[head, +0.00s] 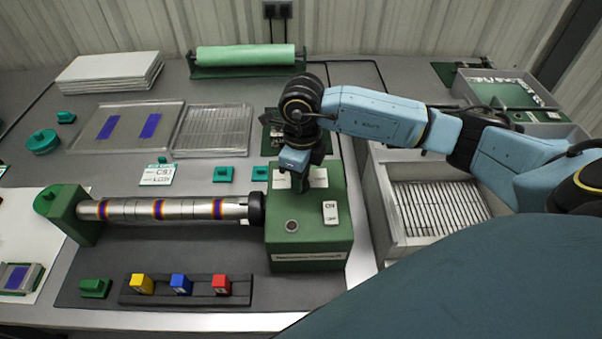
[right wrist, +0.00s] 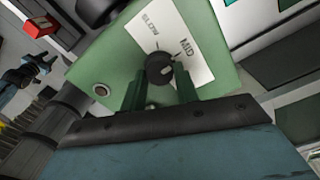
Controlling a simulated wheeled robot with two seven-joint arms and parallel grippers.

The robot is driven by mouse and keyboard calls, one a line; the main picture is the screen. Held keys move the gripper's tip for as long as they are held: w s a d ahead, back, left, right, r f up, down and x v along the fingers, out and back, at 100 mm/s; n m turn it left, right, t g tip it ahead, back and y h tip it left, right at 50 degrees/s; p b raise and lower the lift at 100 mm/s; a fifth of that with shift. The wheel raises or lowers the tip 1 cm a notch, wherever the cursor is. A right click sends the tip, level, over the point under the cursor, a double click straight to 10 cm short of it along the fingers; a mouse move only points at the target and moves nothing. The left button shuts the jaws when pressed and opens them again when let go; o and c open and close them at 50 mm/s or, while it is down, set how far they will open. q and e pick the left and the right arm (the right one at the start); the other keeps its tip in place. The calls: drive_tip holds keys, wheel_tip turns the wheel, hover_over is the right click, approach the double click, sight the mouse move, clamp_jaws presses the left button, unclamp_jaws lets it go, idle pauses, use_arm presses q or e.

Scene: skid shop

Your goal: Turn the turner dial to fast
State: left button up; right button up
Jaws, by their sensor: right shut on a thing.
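The turner is a green box (head: 310,232) with a silver roller (head: 160,209) running out to its left, ringed with dark bands. Its dial (right wrist: 160,68) is a small dark round knob on a white label plate (right wrist: 186,42). In the head view the right gripper (head: 301,178) hides the dial. My left gripper is not in view.
A white rocker switch (head: 330,212) and a round button (head: 292,226) are on the box near the dial. A black rack (head: 185,291) with yellow, blue and red blocks lies in front of the roller. A grey bin (head: 440,209) stands to the right.

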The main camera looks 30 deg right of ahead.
drive_tip(key=m, duration=0.6)
drive_tip(key=shift+r+p, duration=0.1)
drive_tip(key=shift+p, duration=0.25)
drive_tip(key=m+p, duration=0.1)
drive_tip(key=m, duration=0.5)
drive_tip(key=shift+m, duration=0.3)
drive_tip(key=o, duration=1)
drive_tip(key=shift+c, duration=0.2)
wheel_tip(320, 180, up, 13)
drive_tip(key=shift+r+p, duration=0.15)
drive_tip(key=shift+p, duration=0.3)
drive_tip(key=shift+s+d, duration=0.1)
